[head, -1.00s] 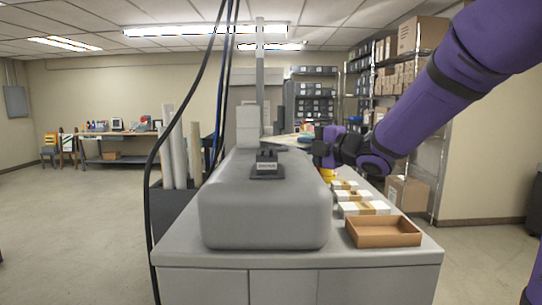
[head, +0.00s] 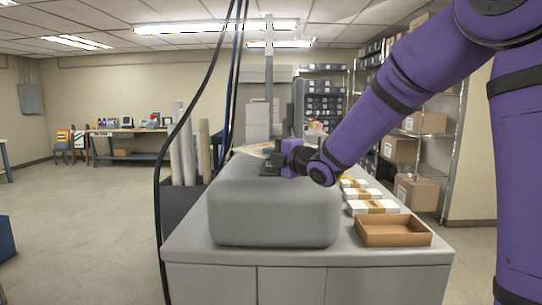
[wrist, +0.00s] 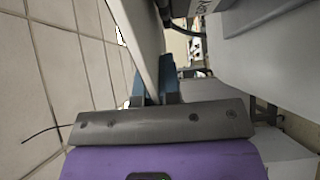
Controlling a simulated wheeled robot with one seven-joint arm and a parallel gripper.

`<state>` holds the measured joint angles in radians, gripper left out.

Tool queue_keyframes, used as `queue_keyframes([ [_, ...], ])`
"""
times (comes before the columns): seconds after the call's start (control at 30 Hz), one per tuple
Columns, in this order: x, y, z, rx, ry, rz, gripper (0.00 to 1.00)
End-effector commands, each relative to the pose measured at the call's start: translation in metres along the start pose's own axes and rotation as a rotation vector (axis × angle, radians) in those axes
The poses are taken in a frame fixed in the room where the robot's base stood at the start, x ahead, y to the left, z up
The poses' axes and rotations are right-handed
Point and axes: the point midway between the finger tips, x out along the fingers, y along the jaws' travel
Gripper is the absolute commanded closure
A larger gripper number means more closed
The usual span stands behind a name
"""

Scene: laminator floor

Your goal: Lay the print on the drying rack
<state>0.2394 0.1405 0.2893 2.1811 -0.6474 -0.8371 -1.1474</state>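The print (head: 252,150) is a thin sheet with some colour on it, showing partly behind the grey machine in the head view. In the wrist view the print (wrist: 137,45) is a pale sheet seen nearly edge-on, running up from between the fingers. My gripper (wrist: 155,98) is shut on its edge. In the head view my gripper (head: 283,160) is beyond the machine's top, partly hidden by my wrist and the machine. I cannot pick out the drying rack with certainty in either view.
The rounded grey machine (head: 273,212) stands on a grey cabinet (head: 330,258). An open brown tray (head: 393,232) and banded white stacks (head: 372,207) lie to its right. Rolls (head: 183,155) and hanging black cables (head: 160,180) are left. Open floor (head: 80,215) lies further left.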

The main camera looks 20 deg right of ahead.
Motion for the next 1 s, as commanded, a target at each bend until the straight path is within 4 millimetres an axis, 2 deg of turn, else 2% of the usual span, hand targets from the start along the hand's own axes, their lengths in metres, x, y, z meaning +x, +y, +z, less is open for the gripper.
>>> queue_keyframes([
  [0.43, 0.0, -0.006, 0.0, 0.0, 0.001, 0.001, 1.0],
  [0.5, 0.0, -0.006, 0.0, 0.0, 0.001, 0.001, 0.81],
  [0.57, 0.0, -0.006, 0.0, 0.0, 0.001, 0.001, 0.7],
  [0.9, 0.0, -0.002, 0.0, -0.001, 0.0, 0.002, 0.7],
  [1.0, -0.01, -0.002, 0.0, -0.002, -0.001, 0.001, 0.7],
])
